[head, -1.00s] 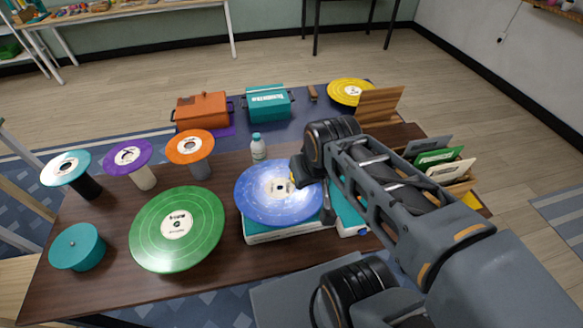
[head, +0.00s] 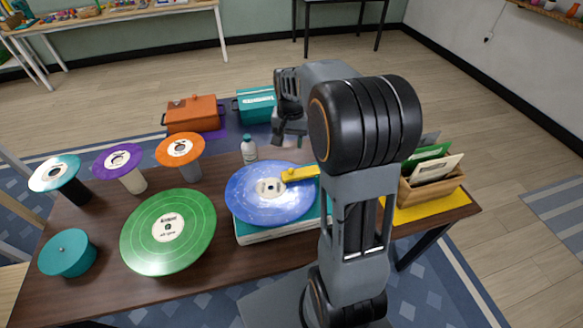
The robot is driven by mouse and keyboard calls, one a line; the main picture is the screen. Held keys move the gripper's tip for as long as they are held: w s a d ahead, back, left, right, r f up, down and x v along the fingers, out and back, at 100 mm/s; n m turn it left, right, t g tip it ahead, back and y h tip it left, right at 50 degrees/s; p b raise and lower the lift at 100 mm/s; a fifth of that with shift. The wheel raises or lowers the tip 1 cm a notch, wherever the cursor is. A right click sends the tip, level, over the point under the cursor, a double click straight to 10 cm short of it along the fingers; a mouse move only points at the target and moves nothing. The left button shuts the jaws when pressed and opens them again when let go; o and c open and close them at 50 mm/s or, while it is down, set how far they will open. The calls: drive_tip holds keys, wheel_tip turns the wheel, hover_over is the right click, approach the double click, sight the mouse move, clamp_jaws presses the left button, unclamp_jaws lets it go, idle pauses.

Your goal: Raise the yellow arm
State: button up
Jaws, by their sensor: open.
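The yellow arm (head: 301,173) belongs to a teal and white record player (head: 250,237) on the wooden table. Its free end reaches over the blue record (head: 262,205) on the player; I cannot tell whether it touches the record. Its right end is hidden behind my own arm. My gripper (head: 283,137) is open, beyond the yellow arm and apart from it, seen above the table's far side. Nothing shows in its jaws.
A white bottle with a teal cap (head: 249,150) stands just left of my gripper. An orange box (head: 193,114) and a teal box (head: 254,104) are behind. A large green record (head: 168,232) is left of the player. A wooden record crate (head: 432,186) stands right.

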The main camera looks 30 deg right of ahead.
sight(291, 170)
wheel_tip(291, 170, down, 12)
drive_tip(key=shift+f+p, duration=0.25)
drive_tip(key=shift+p, duration=0.1)
clamp_jaws()
idle(0.6)
